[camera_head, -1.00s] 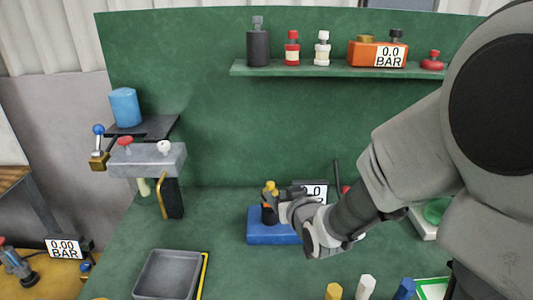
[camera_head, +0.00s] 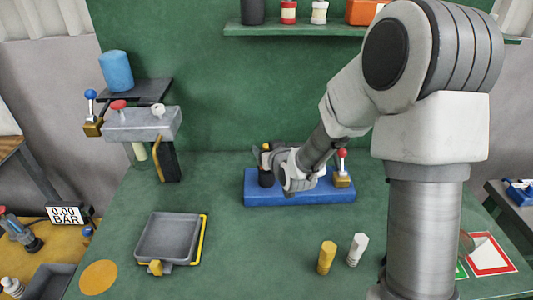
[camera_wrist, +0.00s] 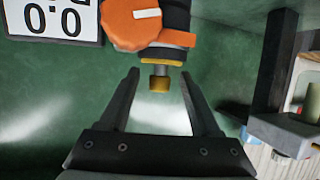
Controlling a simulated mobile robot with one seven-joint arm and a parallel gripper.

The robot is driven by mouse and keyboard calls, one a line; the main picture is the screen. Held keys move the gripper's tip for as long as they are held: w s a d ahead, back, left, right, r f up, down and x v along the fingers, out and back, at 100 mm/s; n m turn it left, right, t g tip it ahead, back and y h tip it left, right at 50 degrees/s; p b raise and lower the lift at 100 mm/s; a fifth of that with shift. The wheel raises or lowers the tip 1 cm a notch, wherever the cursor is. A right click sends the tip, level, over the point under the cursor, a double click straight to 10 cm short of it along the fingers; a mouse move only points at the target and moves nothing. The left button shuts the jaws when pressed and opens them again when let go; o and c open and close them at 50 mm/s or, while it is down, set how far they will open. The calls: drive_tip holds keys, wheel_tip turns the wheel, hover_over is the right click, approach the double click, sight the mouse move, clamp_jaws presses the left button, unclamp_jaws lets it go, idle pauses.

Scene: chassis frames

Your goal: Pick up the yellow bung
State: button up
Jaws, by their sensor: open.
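A small yellow bung (camera_wrist: 159,83) sits on the end of a black fitting (camera_wrist: 165,20) with an orange knob (camera_wrist: 135,22) in the wrist view. My gripper (camera_wrist: 159,74) is open, with one finger on each side of the bung and a gap visible on both sides. In the head view my gripper (camera_head: 264,156) is at the black fitting (camera_head: 266,179) on the left end of a blue block (camera_head: 300,196). There the bung is mostly hidden by my fingers.
A 0.0 display (camera_wrist: 55,18) is near the fitting. A yellow peg (camera_head: 327,257) and a white peg (camera_head: 357,248) stand at the front. A grey tray (camera_head: 166,238) is front left. A lever with a red ball (camera_head: 342,154) rises from the block's right end.

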drive_tip(key=shift+w+f, duration=0.15)
drive_tip(key=shift+w, duration=0.1)
clamp_jaws()
idle(0.4)
